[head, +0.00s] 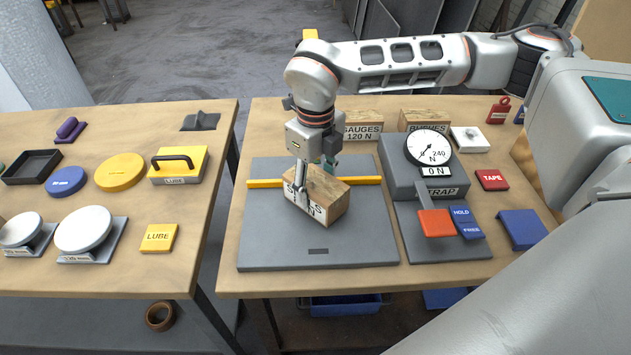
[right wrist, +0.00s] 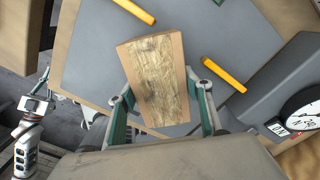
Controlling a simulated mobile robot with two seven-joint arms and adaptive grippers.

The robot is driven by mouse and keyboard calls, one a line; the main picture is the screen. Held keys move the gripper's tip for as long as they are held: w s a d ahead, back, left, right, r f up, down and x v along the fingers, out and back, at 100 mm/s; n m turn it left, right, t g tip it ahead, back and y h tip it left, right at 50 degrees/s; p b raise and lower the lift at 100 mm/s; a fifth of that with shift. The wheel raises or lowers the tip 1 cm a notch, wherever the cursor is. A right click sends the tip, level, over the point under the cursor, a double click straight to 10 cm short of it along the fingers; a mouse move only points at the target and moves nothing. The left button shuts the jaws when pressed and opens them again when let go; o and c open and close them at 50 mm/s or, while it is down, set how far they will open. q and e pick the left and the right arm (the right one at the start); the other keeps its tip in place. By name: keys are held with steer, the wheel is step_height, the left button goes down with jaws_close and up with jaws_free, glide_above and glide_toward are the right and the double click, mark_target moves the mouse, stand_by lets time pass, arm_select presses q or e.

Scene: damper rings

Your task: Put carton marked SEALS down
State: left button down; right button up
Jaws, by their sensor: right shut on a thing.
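The carton marked SEALS (head: 318,197) is a wood-grained box with a white label, partly covered by a finger. My right gripper (head: 316,180) is shut on it from above. The right wrist view shows the carton (right wrist: 158,80) between the two fingers of my right gripper (right wrist: 163,112). The carton is over the grey board (head: 270,225), turned at an angle to its edges. I cannot tell whether its underside touches the board. A yellow strip (head: 265,184) shows on both sides of the carton. My left gripper (right wrist: 36,104) seems to show at the left of the right wrist view, too small to read.
Cartons marked GAUGES (head: 362,132) and another (head: 425,128) stand behind the board. A dial gauge (head: 428,147) on a grey block and a red-orange lever (head: 435,223) are to the right. The board's front part is clear. A gap separates the left table (head: 120,275).

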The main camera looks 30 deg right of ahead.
steer(key=shift+f, duration=0.3)
stand_by(0.5)
steer(key=o, duration=1.5)
steer(key=shift+o, duration=0.2)
step_height(320, 180, up, 12)
jaws_close()
stand_by(0.7)
